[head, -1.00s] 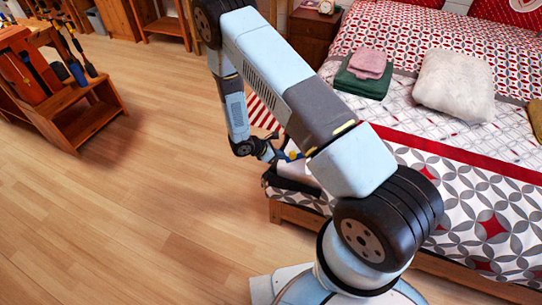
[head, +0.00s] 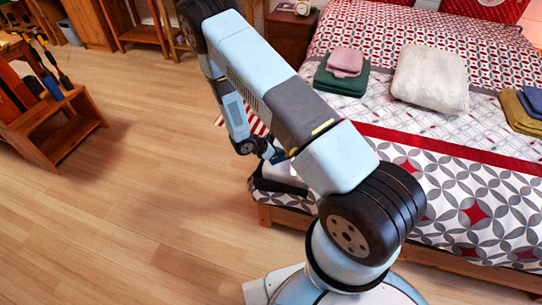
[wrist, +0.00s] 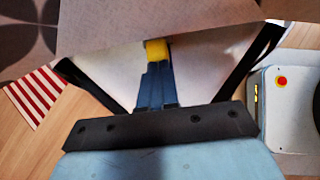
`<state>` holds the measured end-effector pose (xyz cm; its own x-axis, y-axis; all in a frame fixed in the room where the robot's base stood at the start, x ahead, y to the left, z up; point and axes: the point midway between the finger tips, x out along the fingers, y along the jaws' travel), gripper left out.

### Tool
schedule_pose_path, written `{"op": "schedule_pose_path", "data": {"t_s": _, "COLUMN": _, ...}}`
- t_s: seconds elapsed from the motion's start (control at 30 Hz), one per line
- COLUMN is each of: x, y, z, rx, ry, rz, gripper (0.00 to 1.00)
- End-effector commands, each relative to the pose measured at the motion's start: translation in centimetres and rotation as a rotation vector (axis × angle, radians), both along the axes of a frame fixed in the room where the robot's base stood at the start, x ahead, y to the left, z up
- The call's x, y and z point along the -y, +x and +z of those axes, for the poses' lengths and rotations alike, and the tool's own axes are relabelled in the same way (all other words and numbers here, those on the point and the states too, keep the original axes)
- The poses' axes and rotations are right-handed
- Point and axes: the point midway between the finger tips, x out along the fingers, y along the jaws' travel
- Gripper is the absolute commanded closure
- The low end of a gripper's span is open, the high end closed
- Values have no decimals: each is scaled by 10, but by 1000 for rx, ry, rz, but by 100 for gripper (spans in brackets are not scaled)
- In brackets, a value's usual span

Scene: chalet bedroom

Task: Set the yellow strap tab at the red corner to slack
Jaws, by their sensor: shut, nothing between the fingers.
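My gripper (wrist: 157,62) has blue fingers held together, empty, in the wrist view. A yellow piece (wrist: 157,50) shows at the fingertips, against a pale surface; I cannot tell whether it is the strap tab or part of my fingers. A pale panel (wrist: 160,18) hangs above the tips, with a dark band (wrist: 90,85) on the left and another (wrist: 255,65) on the right. In the head view my gripper (head: 279,157) is small and partly hidden by my arm, at the near left bed corner. No red corner mark or tab setting can be made out.
The bed (head: 440,170) fills the right side, with green and pink towels (head: 341,80) and a white cushion (head: 432,80) on it. A red-striped cloth (wrist: 35,95) lies by the gripper. A wooden rack (head: 60,130) stands far left. The wooden floor (head: 140,220) between is clear.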

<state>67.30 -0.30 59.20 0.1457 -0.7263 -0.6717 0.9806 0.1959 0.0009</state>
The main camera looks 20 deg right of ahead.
Motion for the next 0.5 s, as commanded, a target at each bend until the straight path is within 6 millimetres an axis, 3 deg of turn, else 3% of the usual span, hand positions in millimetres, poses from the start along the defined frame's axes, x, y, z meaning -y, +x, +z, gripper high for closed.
{"op": "schedule_pose_path", "data": {"t_s": 0.3, "x": 10, "y": 1, "z": 0, "rx": 0, "ry": -8, "rz": -5, "gripper": 100}}
{"op": "schedule_pose_path", "data": {"t_s": 0.5, "x": 2, "y": 0, "z": 0, "rx": 0, "ry": -9, "rz": -5, "gripper": 100}}
